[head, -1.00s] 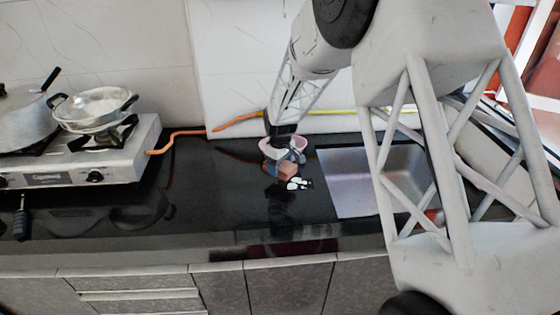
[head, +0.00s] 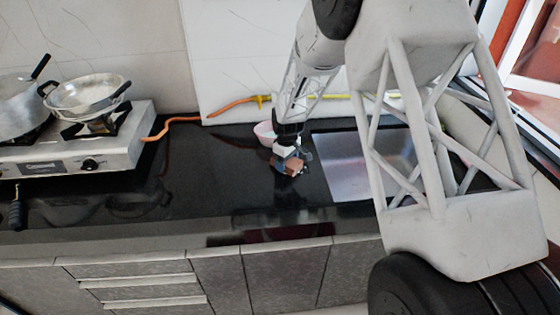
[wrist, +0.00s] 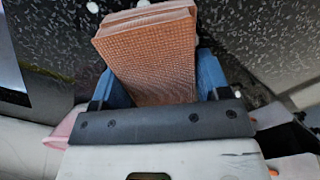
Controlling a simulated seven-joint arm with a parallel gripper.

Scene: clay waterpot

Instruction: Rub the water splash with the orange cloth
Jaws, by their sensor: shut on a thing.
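The orange cloth (head: 294,163) is a folded, brownish-orange, woven block. My gripper (head: 290,157) is shut on it, low over the black counter left of the sink. In the wrist view, the cloth (wrist: 150,55) sits between the two blue fingers of the gripper (wrist: 155,82) and reaches past their tips. A few white spots of the water splash (wrist: 92,7) show at the top edge of the wrist view, beside and just beyond the cloth's far end. In the head view the splash is hidden behind the cloth and gripper. I cannot tell whether the cloth touches the counter.
A pink bowl (head: 263,131) stands close behind my gripper. The sink (head: 350,170) is to the right. A stove (head: 75,150) with a pan (head: 88,93) and pot stands left. An orange hose (head: 170,124) runs along the wall. The counter between stove and gripper is clear.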

